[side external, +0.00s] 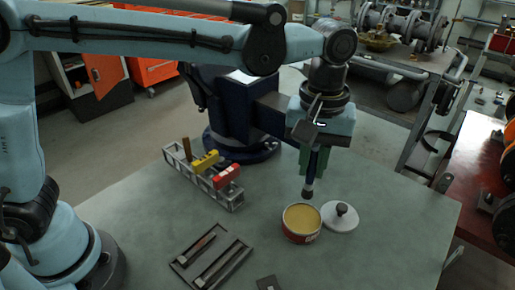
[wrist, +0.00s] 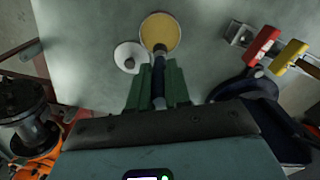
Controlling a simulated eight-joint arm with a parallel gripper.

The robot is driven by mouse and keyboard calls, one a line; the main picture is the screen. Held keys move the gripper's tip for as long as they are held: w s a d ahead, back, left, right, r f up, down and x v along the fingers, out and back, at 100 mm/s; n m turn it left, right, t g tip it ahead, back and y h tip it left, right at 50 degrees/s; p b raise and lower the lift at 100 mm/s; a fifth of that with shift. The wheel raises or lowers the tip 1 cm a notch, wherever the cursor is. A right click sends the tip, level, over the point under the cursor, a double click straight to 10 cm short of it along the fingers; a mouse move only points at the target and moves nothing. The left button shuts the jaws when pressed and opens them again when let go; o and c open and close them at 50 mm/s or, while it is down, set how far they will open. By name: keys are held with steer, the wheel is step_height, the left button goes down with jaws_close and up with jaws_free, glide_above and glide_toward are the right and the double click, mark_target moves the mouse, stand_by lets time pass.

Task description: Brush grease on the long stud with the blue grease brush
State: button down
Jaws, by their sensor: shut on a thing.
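My gripper (side external: 316,165) has green fingers and is shut on the blue grease brush (side external: 309,184), which hangs bristles down. In the wrist view the brush (wrist: 158,82) runs from between my gripper's fingers (wrist: 158,98) towards the grease tin. The open grease tin (side external: 301,222) is red and white with yellow grease; it also shows in the wrist view (wrist: 160,31). The dark brush tip appears just above the tin's far rim; contact is unclear. A dark tray (side external: 184,264) at the front holds a shorter bar and a longer one, seemingly the long stud (side external: 222,262).
The tin's white lid (side external: 341,217) with a dark knob lies beside the tin. A grey rack (side external: 225,198) holds a brown handle, a yellow brush and a red brush. A small dark block (side external: 269,284) sits at the front edge. The table's right side is clear.

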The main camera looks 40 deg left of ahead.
mark_target(309, 182)
steer(key=shift+f, duration=3.05)
steer(key=shift+f, duration=0.55)
steer(key=shift+r, duration=3.55)
steer(key=shift+a, duration=0.1)
